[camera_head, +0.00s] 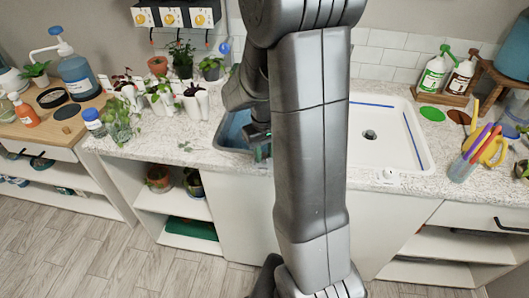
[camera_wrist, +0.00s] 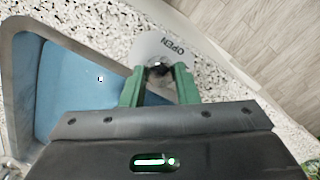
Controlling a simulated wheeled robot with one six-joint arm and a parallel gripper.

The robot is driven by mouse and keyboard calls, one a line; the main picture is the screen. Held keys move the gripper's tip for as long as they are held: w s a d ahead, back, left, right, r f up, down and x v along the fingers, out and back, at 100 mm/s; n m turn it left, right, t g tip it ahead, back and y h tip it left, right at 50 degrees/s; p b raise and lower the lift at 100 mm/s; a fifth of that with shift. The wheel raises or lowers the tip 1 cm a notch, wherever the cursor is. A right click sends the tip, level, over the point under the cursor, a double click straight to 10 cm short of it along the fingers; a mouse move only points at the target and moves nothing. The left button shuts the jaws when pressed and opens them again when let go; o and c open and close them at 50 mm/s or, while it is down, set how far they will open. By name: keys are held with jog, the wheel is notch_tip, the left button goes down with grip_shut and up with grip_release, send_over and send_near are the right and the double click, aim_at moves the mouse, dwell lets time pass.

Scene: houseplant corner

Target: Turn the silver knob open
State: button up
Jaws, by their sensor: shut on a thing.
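In the wrist view, my gripper (camera_wrist: 159,76) has two green fingers closed around a small dark, shiny piece, the silver knob (camera_wrist: 158,68). Most of the knob is hidden between the fingertips. Behind it is a pale round plate (camera_wrist: 165,46) with the word OPEN printed on its right part. The plate sits at the speckled counter's front edge, beside the blue basin (camera_wrist: 65,85).
A white sink (camera_head: 385,150) with a drain lies right of my arm. Small potted plants (camera_head: 160,98) stand on the counter (camera_head: 180,155) to the left. Spray bottles (camera_head: 433,75) and a cup of tools (camera_head: 465,165) are at the right. The floor (camera_head: 110,265) in front is clear.

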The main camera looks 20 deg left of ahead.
aim_at(264, 155)
jog(key=shift+n, duration=0.9)
jog(key=o, duration=1)
jog(key=shift+c, duration=0.2)
notch_tip(264, 155, up, 14)
jog(key=shift+f, duration=0.1)
notch_tip(264, 155, down, 14)
jog(key=shift+r, duration=0.1)
dwell(0.3)
